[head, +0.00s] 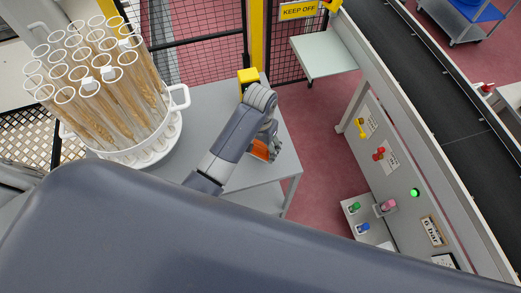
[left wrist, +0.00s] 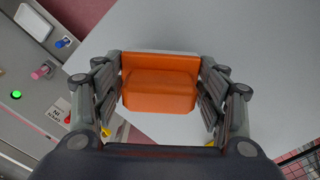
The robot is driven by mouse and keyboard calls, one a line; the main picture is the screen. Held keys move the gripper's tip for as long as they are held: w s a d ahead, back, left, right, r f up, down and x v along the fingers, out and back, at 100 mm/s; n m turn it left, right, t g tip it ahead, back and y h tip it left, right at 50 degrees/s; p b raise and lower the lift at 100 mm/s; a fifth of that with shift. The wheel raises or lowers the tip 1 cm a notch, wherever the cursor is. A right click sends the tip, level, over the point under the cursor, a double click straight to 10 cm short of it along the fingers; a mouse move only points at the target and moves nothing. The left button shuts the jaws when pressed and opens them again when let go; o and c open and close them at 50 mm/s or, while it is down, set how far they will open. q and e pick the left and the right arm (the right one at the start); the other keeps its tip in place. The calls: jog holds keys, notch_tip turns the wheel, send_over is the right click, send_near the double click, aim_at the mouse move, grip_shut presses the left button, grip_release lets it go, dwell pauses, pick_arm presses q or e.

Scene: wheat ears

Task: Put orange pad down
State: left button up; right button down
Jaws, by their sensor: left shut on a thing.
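The orange pad (head: 259,150) is in my left gripper (head: 266,144), over the right part of a grey table (head: 207,98). In the left wrist view, the pad (left wrist: 160,88) sits between the two fingers of my left gripper (left wrist: 160,80), which is shut on its sides. The grey tabletop (left wrist: 230,35) shows behind and around the pad. I cannot tell whether the pad touches the table. My right gripper is not in view.
A white rack (head: 130,150) of glass tubes with wheat ears stands on the left of the table. A yellow object (head: 248,75) is at the table's far edge. A panel with coloured knobs (head: 378,154) and a conveyor (head: 445,95) are at the right, across a floor gap.

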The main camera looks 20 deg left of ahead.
aim_at(261, 153)
pick_arm(q)
notch_tip(261, 153, down, 3)
jog(key=shift+w+f+p, duration=0.1)
jog(key=shift+f+p, duration=0.1)
jog(key=shift+p, duration=0.15)
jog(key=shift+f, duration=0.3)
jog(key=o, duration=1)
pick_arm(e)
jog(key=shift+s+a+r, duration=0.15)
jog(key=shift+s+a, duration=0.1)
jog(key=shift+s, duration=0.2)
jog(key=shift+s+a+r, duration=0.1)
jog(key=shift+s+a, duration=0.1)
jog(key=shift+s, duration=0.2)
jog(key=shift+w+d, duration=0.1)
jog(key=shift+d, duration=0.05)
